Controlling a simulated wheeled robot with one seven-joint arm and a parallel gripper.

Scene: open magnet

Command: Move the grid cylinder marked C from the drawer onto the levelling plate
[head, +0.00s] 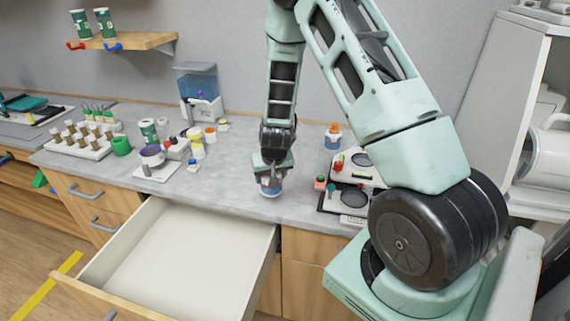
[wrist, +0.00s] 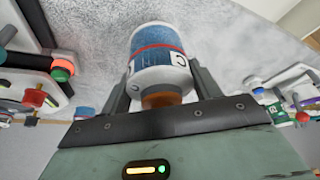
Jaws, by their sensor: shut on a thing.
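The grid cylinder marked C (head: 270,189) is blue and white with a red band and an orange end. Its C label shows in the wrist view (wrist: 160,55), where it sits between the two fingers. My gripper (head: 271,179) points down over the front of the counter, shut on the cylinder; it also shows in the wrist view (wrist: 164,88). I cannot tell whether the cylinder touches the counter. The drawer (head: 165,255) is pulled open and looks empty. A black-and-white apparatus with dark round discs (head: 352,178) stands right of my gripper; I cannot tell whether it includes the levelling plate.
The grey counter (head: 225,180) is clear just left of my gripper. Farther left are a small stand with a purple-topped bowl (head: 153,157), several small jars and a vial rack (head: 82,142). A blue-topped dispenser (head: 199,90) stands behind. An orange-and-blue bottle (head: 333,136) stands behind the apparatus.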

